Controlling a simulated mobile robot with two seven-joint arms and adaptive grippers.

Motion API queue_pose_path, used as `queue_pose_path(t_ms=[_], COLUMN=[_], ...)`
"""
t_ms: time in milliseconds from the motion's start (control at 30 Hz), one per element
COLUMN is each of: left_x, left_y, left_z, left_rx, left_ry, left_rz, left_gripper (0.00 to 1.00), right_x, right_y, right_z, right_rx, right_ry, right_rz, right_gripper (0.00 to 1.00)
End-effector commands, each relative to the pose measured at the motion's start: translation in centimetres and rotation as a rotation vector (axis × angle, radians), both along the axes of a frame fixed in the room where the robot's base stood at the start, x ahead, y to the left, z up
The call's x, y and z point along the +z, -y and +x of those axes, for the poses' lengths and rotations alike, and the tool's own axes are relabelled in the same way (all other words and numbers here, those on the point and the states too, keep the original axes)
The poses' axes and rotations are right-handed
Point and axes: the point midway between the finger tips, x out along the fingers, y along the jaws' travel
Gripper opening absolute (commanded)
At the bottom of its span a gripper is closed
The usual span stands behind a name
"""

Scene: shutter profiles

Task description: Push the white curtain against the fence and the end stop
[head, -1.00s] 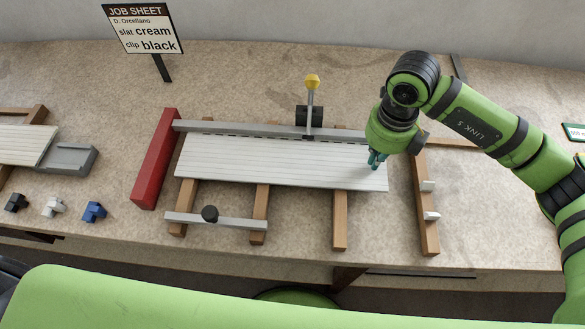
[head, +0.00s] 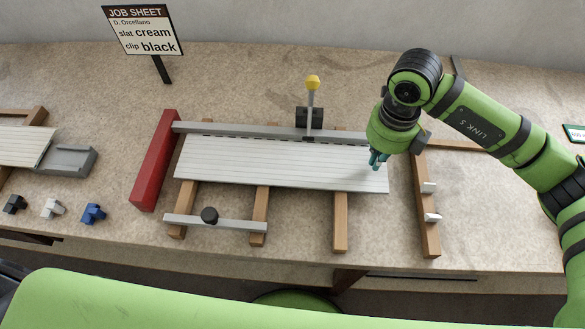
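The white curtain (head: 280,165) of joined slats lies flat across wooden bearers in the middle of the bench. The grey fence (head: 250,132) runs along its far edge, with a thin dark broken line between them. The red end stop (head: 156,165) stands at its left; a narrow gap shows between it and the curtain's left end. My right gripper (head: 376,163) points down at the curtain's right end, its teal fingertips at or just above the slats. The fingers look close together, but whether they are shut is unclear. My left gripper is not in view.
A post with a yellow knob (head: 313,82) stands at the fence. A grey bar with a black knob (head: 209,215) lies in front of the curtain. Black (head: 15,204), white (head: 53,208) and blue (head: 93,212) clips sit at left. A job sheet (head: 142,30) stands behind.

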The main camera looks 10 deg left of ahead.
Motion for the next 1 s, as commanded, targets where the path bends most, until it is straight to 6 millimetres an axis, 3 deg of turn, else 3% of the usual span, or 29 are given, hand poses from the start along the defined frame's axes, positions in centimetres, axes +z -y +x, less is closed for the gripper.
queue_pose_path(t_ms=[167,667,1000], left_x=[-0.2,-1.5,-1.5], left_y=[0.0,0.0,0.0], left_z=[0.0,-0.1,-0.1], left_rx=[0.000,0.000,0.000], left_ry=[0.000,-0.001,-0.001], left_rz=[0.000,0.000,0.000], left_gripper=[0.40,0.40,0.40], right_x=[-0.1,-0.1,0.0], right_y=[0.4,4.9,5.2], right_z=[0.0,0.2,0.2], right_rx=[-0.002,-0.001,0.000], right_ry=[0.001,0.000,0.000], right_rz=[-0.001,0.000,0.001], right_gripper=[0.00,0.00,0.00])
